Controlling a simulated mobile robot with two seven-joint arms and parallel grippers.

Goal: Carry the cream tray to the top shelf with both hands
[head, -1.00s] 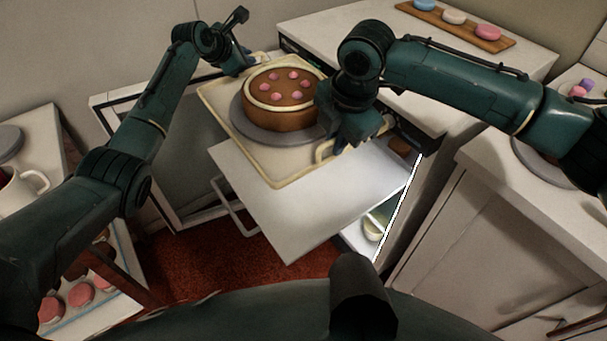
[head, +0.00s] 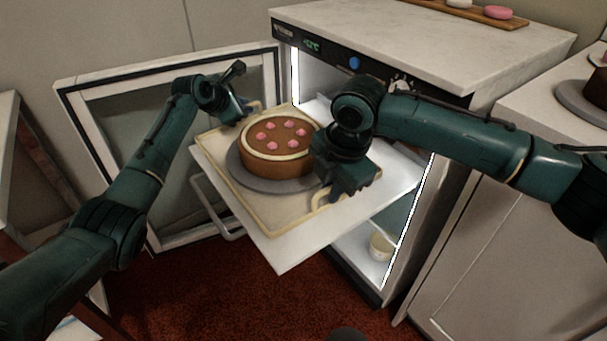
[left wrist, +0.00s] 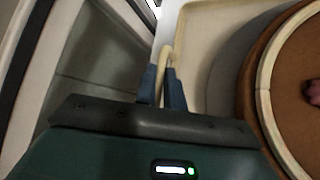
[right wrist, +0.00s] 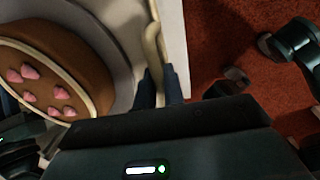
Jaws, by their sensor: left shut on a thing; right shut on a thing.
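The cream tray (head: 258,208) carries a round brown cake (head: 275,168) with pink toppings on a grey disc (head: 240,178). My left gripper (head: 247,108) is shut on the tray's far-left handle, which also shows in the left wrist view (left wrist: 166,60). My right gripper (head: 332,194) is shut on the near-right handle, also seen in the right wrist view (right wrist: 152,45). The tray looks about level over a pulled-out white shelf (head: 283,258) of the lit cabinet. I cannot tell whether tray and shelf touch. My right gripper hides part of the cake's right side.
The cabinet's glass door (head: 165,115) stands open at left, close to my left arm. The cabinet's top (head: 430,38) is at right. A small cream cup (head: 380,247) sits on a lower shelf. A white counter (head: 535,105) stands at right. Red carpet (head: 230,295) lies below.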

